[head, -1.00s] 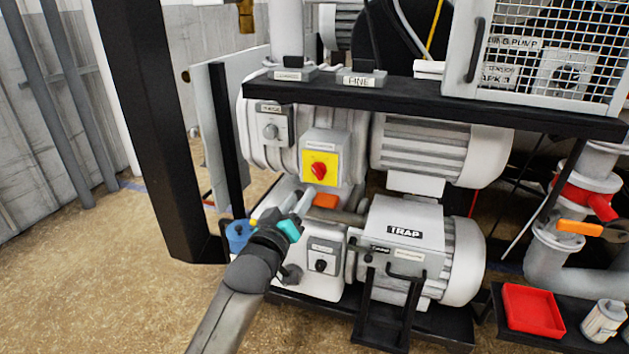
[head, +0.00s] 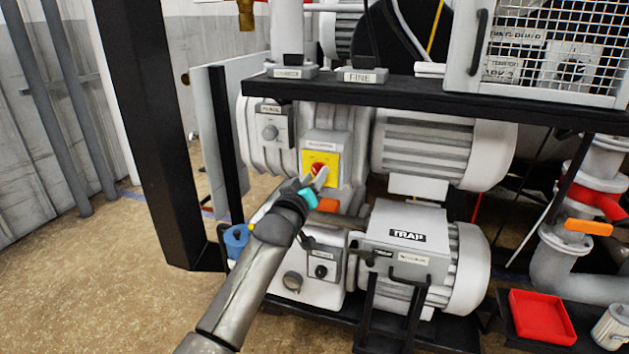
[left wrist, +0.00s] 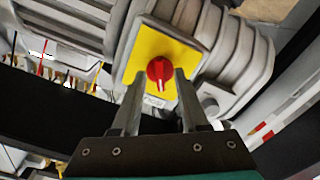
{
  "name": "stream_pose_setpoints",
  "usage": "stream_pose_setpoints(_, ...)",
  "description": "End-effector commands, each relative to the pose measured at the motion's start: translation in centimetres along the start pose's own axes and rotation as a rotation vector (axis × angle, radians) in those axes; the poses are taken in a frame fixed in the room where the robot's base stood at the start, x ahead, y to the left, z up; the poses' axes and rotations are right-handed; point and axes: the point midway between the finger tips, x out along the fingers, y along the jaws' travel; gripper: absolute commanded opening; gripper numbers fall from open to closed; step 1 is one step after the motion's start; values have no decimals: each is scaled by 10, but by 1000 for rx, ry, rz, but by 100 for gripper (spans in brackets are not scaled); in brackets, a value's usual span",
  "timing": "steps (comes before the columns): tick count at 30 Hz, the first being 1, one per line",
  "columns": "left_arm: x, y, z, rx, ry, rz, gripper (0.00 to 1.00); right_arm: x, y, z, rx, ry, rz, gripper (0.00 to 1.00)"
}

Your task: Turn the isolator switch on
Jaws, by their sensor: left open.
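The isolator switch is a red rotary knob (head: 317,169) on a yellow plate (head: 333,174), on a grey box on the front of the pump body. In the left wrist view the red knob (left wrist: 160,72) shows on the yellow plate (left wrist: 143,50), ahead of and between the fingertips. My left gripper (head: 317,178) is open, just in front of the knob, and partly covers its lower part in the head view. Its two fingers also show in the left wrist view (left wrist: 158,82). Whether they touch the knob I cannot tell. My right gripper is out of view.
A black shelf (head: 420,100) runs above the switch. Below are the grey TRAP box (head: 405,236) and a small panel with a black knob (head: 321,271). A red tray (head: 540,318) and an orange-handled valve (head: 588,226) are at the right. Open floor lies at the left.

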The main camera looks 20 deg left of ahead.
Motion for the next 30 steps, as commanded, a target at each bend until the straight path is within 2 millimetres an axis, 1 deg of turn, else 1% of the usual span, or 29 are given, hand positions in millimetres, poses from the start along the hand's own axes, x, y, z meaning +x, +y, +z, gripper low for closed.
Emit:
stream_pose_setpoints(4,4,0,0,0,0,0,44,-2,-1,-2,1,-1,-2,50)
stream_pose_setpoints(12,4,0,0,-1,0,0,44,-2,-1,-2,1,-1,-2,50)
stream_pose_setpoints(24,4,0,0,-1,-1,0,0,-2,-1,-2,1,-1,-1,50)
stream_pose_setpoints(30,4,0,0,-1,-1,0,0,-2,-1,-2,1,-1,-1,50)
